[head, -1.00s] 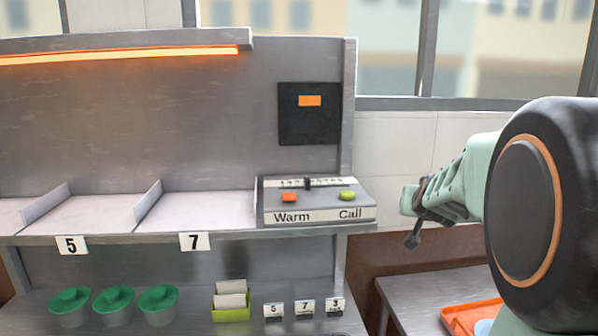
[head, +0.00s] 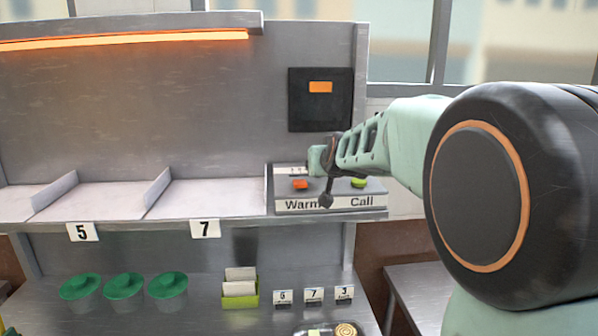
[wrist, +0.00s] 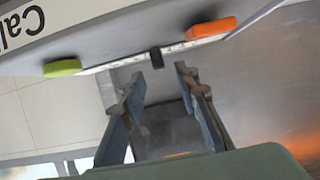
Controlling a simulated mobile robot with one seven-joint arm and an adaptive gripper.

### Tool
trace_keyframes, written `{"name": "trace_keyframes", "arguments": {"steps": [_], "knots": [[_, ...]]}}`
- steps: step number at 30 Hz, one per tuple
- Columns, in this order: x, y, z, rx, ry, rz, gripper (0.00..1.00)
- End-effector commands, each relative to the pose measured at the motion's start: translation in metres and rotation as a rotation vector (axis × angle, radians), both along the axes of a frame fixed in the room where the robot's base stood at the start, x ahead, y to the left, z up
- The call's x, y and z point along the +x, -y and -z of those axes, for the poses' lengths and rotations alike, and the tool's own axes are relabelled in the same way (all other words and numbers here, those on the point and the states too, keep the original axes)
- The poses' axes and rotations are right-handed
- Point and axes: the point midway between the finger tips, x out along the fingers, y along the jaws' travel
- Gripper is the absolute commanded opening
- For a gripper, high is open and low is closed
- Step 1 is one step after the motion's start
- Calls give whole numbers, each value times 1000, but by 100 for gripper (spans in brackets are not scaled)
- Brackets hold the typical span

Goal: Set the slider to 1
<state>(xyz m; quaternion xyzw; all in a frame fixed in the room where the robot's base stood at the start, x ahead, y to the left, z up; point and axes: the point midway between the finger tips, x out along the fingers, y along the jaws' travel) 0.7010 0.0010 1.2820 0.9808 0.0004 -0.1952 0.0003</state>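The control box (head: 283,204) sits at the right end of the shelf, with a numbered slider scale (head: 295,171) along its back. An orange button (head: 300,184) is above "Warm" and a yellow-green button (head: 359,182) above "Call". In the wrist view the black slider knob (wrist: 156,60) stands on the pale scale, between the orange button (wrist: 211,28) and the green button (wrist: 62,68). My gripper (wrist: 159,76) is open, its fingertips apart near the knob, one on each side in the picture. In the head view my gripper (head: 321,180) hides the knob and much of the scale.
A dark panel with an orange display (head: 320,87) is on the back wall above the box. Shelf bays marked 5 (head: 82,232) and 7 (head: 205,228) are empty to the left. Green-lidded pots (head: 125,286) and a card holder (head: 240,288) stand on the lower counter.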

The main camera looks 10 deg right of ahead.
Motion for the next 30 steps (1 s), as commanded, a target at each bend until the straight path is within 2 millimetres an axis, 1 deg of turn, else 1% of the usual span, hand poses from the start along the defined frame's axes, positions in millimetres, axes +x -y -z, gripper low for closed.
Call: {"name": "trace_keyframes", "arguments": {"steps": [1, 3, 6, 10, 15, 24, 26, 30], "knots": [[9, 1, 5, 0, -1, 2, 29], [19, 1, 8, 1, -1, 1, 29], [32, 1, 13, 1, -2, 2, 29], [44, 0, 17, 1, -2, 0, 29], [52, 0, 21, 1, 0, 0, 29], [53, 1, 21, 1, 0, 1, 29], [53, 0, 21, 1, 0, 1, 24], [53, 1, 21, 1, 0, 1, 8]]}}
